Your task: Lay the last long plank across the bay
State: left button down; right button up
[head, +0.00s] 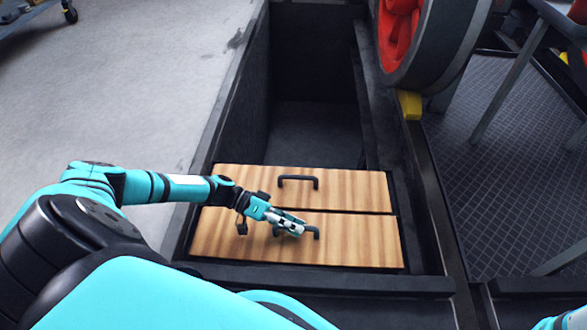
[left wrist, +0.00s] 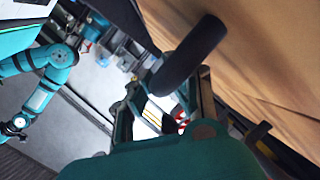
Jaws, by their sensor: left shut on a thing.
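The near long plank (head: 350,250) is light striped wood with a dark handle (head: 314,233). It lies across the near end of the bay and looks flat, spanning wall to wall. My left gripper (head: 290,226) is shut on this handle, partly hiding it. In the left wrist view the dark handle (left wrist: 190,55) shows close up, with the plank's wood (left wrist: 265,50) beside it. A second plank (head: 355,186) with its own dark handle (head: 298,179) lies just beyond, a thin dark line between them. The bay (head: 315,130) is open and dark further back. My right gripper is out of view.
Dark rims (head: 228,110) edge the bay. A large wheel with red spokes (head: 402,35) and a yellow block (head: 410,104) stand at the right, beside dark grid flooring (head: 500,160). Pale floor (head: 150,80) at the left is mostly clear.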

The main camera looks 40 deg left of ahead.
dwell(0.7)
pick_arm(q)
jog(key=c, duration=1.2)
grip_release()
jog(key=shift+f, duration=0.3)
jog(key=shift+s+a, duration=0.15)
jog(key=shift+a, duration=0.3)
jog(key=v, duration=1.1)
jog(key=shift+r, duration=0.35)
